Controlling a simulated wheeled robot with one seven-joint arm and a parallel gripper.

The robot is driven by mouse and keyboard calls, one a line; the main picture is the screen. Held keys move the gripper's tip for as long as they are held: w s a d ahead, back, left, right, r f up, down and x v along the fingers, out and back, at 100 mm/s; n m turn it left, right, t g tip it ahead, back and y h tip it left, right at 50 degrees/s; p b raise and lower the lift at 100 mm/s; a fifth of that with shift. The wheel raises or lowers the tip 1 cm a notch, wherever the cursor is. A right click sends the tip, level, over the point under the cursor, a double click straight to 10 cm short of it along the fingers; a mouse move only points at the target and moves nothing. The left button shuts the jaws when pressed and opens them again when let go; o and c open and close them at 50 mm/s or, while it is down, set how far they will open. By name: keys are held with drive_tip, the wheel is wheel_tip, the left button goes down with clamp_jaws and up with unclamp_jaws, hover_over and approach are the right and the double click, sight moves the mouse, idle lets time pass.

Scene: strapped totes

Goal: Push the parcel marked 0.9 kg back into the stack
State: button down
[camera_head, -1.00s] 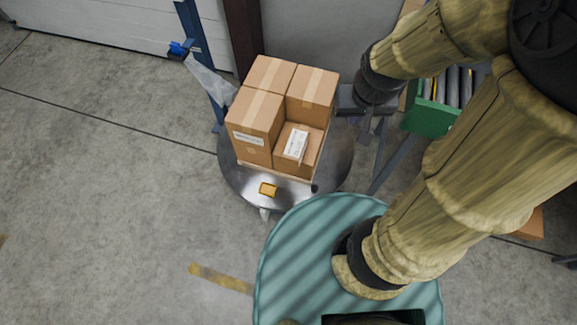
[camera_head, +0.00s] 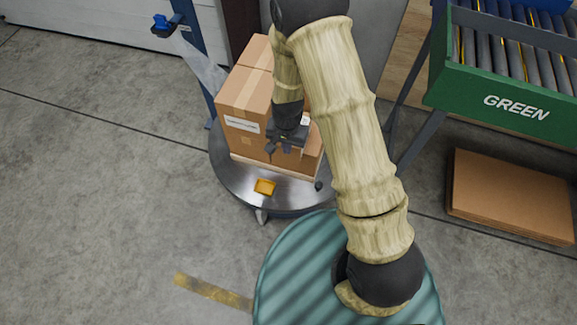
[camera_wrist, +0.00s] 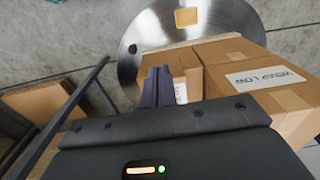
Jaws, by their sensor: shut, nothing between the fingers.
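Brown taped parcels stand stacked on a round metal turntable (camera_head: 225,165). The tall front-left parcel (camera_head: 240,128) has a white label; the wrist view shows it as a box (camera_wrist: 238,52). A lower parcel (camera_head: 306,167) stands to its right and is partly hidden by my arm; it also shows in the wrist view (camera_wrist: 183,60), its white label partly behind the fingers. I cannot read a 0.9 kg mark on any parcel. My gripper (camera_head: 285,153) is shut and empty, in front of or over the low parcel; contact cannot be told. Its fingers show in the wrist view (camera_wrist: 155,86).
A small orange-yellow block (camera_head: 265,187) lies on the turntable's front. A blue post (camera_head: 195,50) stands behind left. A green roller conveyor (camera_head: 480,95) marked GREEN is at right, with flat cardboard (camera_head: 510,195) below. The floor at left is clear.

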sight(296, 153)
drive_tip(key=f, duration=0.3)
drive_tip(key=shift+s+a, duration=0.1)
drive_tip(key=shift+a, duration=0.3)
drive_tip(key=shift+f, duration=0.15)
drive_tip(key=w+d+f+b, duration=0.1)
drive_tip(key=w+f+b, duration=0.1)
drive_tip(key=f, duration=0.7)
drive_tip(key=shift+w+d+f, duration=0.2)
drive_tip(key=shift+w+f, duration=0.2)
drive_tip(key=shift+w, duration=0.5)
